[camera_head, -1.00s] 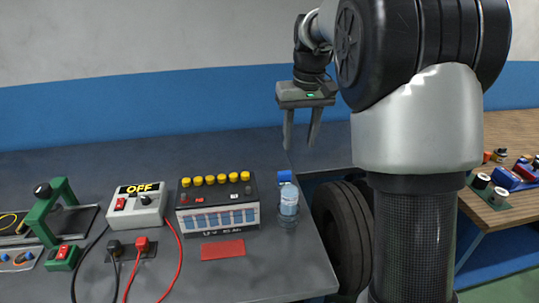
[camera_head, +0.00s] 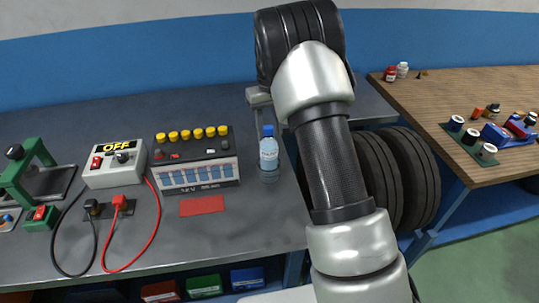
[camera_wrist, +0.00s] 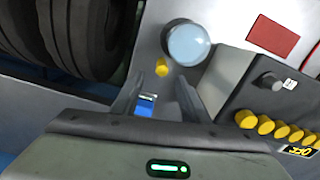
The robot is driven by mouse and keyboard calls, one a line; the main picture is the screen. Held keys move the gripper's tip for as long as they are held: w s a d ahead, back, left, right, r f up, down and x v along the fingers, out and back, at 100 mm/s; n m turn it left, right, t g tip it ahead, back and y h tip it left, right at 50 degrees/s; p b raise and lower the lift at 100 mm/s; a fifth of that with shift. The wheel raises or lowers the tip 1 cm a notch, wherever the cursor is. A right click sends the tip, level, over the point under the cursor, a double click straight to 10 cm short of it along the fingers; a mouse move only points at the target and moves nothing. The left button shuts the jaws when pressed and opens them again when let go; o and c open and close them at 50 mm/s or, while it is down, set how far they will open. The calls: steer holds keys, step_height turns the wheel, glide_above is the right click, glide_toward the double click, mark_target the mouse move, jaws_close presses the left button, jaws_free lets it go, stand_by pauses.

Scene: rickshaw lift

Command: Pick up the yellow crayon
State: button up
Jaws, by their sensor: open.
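In the wrist view a small yellow piece (camera_wrist: 162,67), likely the yellow crayon seen near end-on, shows just past my fingertips beside a round light-blue top, apparently the bottle (camera_wrist: 187,42). My gripper (camera_wrist: 158,84) is open, its fingers either side of a small blue and white patch that I cannot identify. Nothing is visibly held. In the head view the gripper is mostly hidden behind my arm, behind and right of the blue-capped bottle (camera_head: 268,155). I cannot make out the crayon there.
The battery (camera_head: 196,160) with yellow caps stands left of the bottle; it shows at right in the wrist view. Tyres (camera_head: 410,175) stand beyond the table's right edge.

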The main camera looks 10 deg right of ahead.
steer(key=shift+s+a+f, duration=0.1)
steer(key=shift+a+f, duration=0.05)
steer(key=shift+f, duration=3.4)
steer(key=shift+r, duration=0.1)
jaws_close()
